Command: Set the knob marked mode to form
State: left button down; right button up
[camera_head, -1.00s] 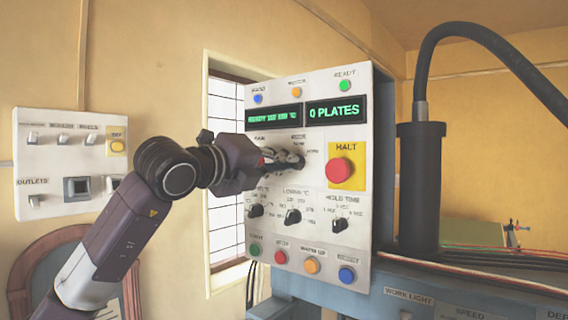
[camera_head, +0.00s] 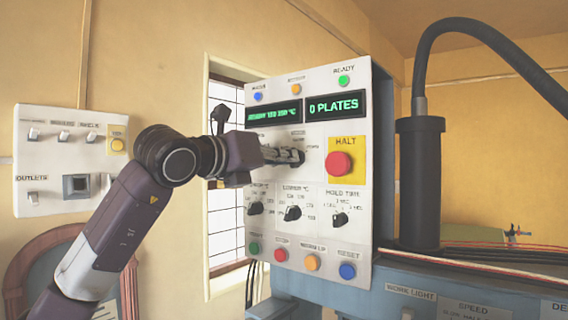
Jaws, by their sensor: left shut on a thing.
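The white control panel (camera_head: 318,248) stands right of centre. My left gripper (camera_head: 298,156) reaches in from the left, level with the upper middle of the panel. Its fingers are shut on the mode knob, at the dial left of the red HALT button (camera_head: 339,163). The fingers hide the knob and its pointer, so its setting cannot be read. The small labels around the dial are partly covered and blurred. My right gripper is not in view.
Below are three black knobs, including the hold time knob (camera_head: 340,220), and a row of coloured buttons. Two green displays sit above, one reading 0 PLATES (camera_head: 335,107). A white switch panel (camera_head: 70,155) hangs at the left. A black hose column (camera_head: 418,190) stands at the right.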

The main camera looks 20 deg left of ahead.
pick_arm(q)
jog(key=m, duration=1.4)
dwell(0.7)
jog(key=c, duration=2)
grip_release()
jog(key=shift+s, duration=0.15)
jog(key=v, duration=1.1)
jog(key=shift+s+a, duration=0.15)
jog(key=shift+s, duration=0.2)
